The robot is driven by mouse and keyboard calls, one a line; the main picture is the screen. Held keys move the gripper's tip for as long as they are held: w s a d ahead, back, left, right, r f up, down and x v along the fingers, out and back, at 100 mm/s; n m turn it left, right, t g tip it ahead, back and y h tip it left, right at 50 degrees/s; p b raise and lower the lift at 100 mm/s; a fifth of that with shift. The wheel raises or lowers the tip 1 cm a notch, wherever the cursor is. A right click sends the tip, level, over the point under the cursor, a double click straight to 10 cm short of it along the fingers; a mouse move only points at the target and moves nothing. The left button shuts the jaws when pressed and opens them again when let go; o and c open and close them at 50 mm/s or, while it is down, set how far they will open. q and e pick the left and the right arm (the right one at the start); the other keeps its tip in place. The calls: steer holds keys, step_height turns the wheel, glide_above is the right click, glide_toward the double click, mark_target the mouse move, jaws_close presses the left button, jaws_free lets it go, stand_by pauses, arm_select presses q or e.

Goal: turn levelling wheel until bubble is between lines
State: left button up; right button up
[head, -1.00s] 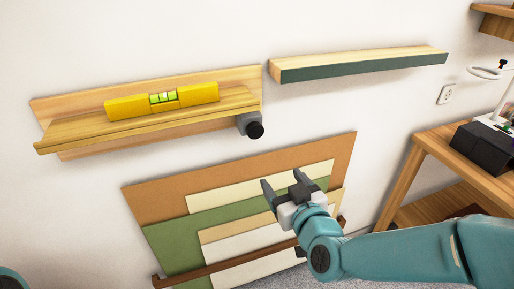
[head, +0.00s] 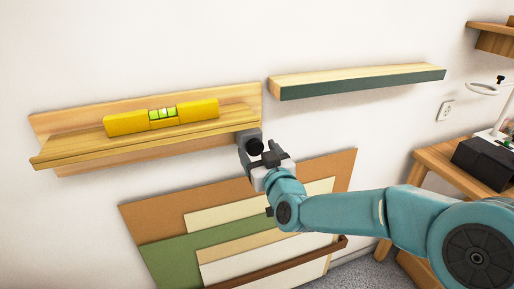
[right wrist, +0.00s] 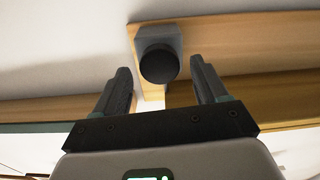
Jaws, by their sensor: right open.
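A yellow spirit level (head: 162,117) with a green vial (head: 162,113) lies on a wooden ledge (head: 75,150) on the wall. The bubble's place between the lines is too small to tell. The black levelling wheel (head: 255,147) sits on a grey block under the ledge's right end. In the right wrist view the wheel (right wrist: 158,64) is between the two fingers, with a gap on each side. My right gripper (head: 262,160) is open around or just short of the wheel; the exact depth is hard to tell. My left gripper is out of view.
A second shelf (head: 358,82) with a dark green front is on the wall to the right. Mat boards (head: 160,218) lean against the wall below. A wooden table (head: 440,160) with a black box (head: 482,163) stands at the right.

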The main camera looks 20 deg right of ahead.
steer(key=shift+w, duration=0.8)
steer(key=c, duration=1.1)
steer(key=shift+o, duration=0.2)
steer(key=shift+a+n+b, duration=0.1)
steer(key=shift+n+b, duration=0.25)
steer(key=shift+n, duration=2.45)
steer(key=shift+f, duration=0.1)
